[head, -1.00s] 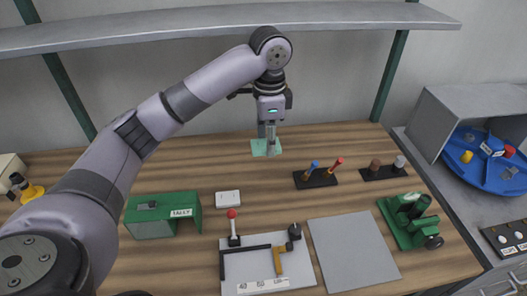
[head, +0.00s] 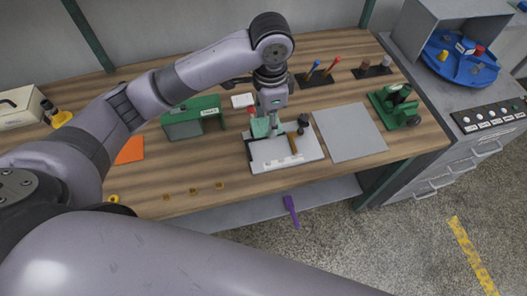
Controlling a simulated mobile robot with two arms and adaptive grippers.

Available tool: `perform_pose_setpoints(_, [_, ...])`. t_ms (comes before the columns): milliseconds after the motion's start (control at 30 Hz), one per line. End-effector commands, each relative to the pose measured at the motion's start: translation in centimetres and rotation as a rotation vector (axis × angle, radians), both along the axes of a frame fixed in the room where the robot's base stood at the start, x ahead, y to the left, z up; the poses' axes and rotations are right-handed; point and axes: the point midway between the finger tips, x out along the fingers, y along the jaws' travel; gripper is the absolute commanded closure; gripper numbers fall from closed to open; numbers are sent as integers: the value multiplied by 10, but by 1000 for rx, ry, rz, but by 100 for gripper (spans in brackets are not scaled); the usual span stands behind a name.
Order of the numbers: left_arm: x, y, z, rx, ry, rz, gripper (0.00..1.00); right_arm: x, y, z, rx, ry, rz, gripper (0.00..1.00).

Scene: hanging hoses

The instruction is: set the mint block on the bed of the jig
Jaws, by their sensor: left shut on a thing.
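The mint block (head: 259,128) is a pale green piece held in my left gripper (head: 270,126), whose jaws are shut on it. The jig is a light plate (head: 307,150) with black rails, a tan bar, a dark knob and a red-tipped lever, on the front part of the wooden bench. In the head view the block overlaps the left rear part of the jig, near the red tip. The gripper hides part of the block and of the jig, and I cannot tell whether the block touches the bed. My right gripper is not in view.
A grey flat panel (head: 350,132) lies right of the jig, with a green device (head: 396,107) beyond it. A green housing (head: 193,119) stands to the left. Racks with pegs (head: 314,78) are behind. The bench's front edge is close to the jig.

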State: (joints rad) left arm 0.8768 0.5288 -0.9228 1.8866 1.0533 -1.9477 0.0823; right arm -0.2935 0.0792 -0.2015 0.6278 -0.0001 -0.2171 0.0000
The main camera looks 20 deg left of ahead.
Motion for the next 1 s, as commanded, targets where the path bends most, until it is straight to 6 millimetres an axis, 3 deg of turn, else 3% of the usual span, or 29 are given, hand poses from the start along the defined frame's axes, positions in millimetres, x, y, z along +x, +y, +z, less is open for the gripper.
perform_pose_setpoints(167, [-1, 2, -48, 4, 4, 3, 80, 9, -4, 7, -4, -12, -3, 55])
perform_pose_setpoints(400, [-1, 2, -98, 3, 1, 0, 80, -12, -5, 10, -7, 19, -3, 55])
perform_pose_setpoints(567, [0, 1, -111, 3, -1, 0, 80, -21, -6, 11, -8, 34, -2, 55])
perform_pose_setpoints(800, [0, 1, -145, 2, 0, 0, 80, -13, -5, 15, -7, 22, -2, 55])
perform_pose_setpoints(1000, [0, 1, -152, 1, -3, -1, 80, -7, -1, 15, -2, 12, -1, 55])
